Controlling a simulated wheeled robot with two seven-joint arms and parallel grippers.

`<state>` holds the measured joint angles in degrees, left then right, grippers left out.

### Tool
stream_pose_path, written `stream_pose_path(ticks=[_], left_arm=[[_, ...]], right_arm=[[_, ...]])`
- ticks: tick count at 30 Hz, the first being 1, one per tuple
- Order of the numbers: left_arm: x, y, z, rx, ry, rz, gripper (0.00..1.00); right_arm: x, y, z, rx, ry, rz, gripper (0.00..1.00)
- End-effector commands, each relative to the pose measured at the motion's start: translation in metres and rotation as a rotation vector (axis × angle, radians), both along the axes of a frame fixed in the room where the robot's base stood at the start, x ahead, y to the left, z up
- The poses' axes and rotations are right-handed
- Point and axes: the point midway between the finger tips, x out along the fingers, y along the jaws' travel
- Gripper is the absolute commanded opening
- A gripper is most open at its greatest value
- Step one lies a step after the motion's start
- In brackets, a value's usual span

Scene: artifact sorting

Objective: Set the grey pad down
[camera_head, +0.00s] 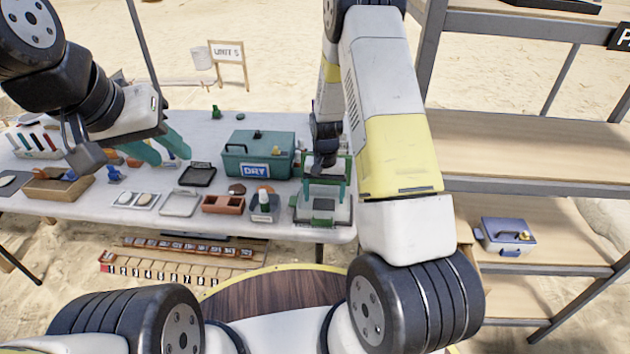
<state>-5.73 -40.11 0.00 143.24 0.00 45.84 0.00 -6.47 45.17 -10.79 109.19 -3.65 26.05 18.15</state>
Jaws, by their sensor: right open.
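A small dark grey square that looks like the grey pad (323,204) lies on a pale low stand (323,217) at the table's right front. My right gripper (323,192) points down over the stand, its teal fingers apart on either side above the square. Whether the fingers touch it cannot be told. My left gripper (161,149) hangs above the left part of the table with its teal fingers apart and nothing between them.
A green DRY box (258,155) stands left of my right gripper. A black tray (197,175), a pale tray (180,203), a reddish divided box (223,204) and a grey bottle holder (264,208) crowd the front. Shelves (540,185) stand at right, with a blue-grey box (505,235).

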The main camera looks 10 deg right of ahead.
Motion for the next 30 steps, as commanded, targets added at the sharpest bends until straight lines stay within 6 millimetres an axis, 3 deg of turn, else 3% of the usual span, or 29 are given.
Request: stream_pose_path(ticks=[9, 17, 20, 25, 30], left_arm=[[0.000, 0.000, 0.000, 0.000, 0.000, 0.000, 0.36], [0.000, 0.000, 0.000, 0.000, 0.000, 0.000, 0.36], [0.000, 0.000, 0.000, 0.000, 0.000, 0.000, 0.36], [0.000, 0.000, 0.000, 0.000, 0.000, 0.000, 0.36], [0.000, 0.000, 0.000, 0.000, 0.000, 0.000, 0.36]], right_arm=[[0.001, 0.000, 0.070, 0.001, -0.004, 0.000, 0.84], [0.000, 0.000, 0.098, 0.003, -0.005, 0.001, 0.84], [-0.003, 0.001, 0.119, 0.017, -0.028, 0.008, 0.84], [-0.027, 0.005, 0.191, 0.067, -0.118, 0.045, 0.84], [-0.073, 0.011, 0.265, 0.114, -0.231, 0.109, 0.84]])
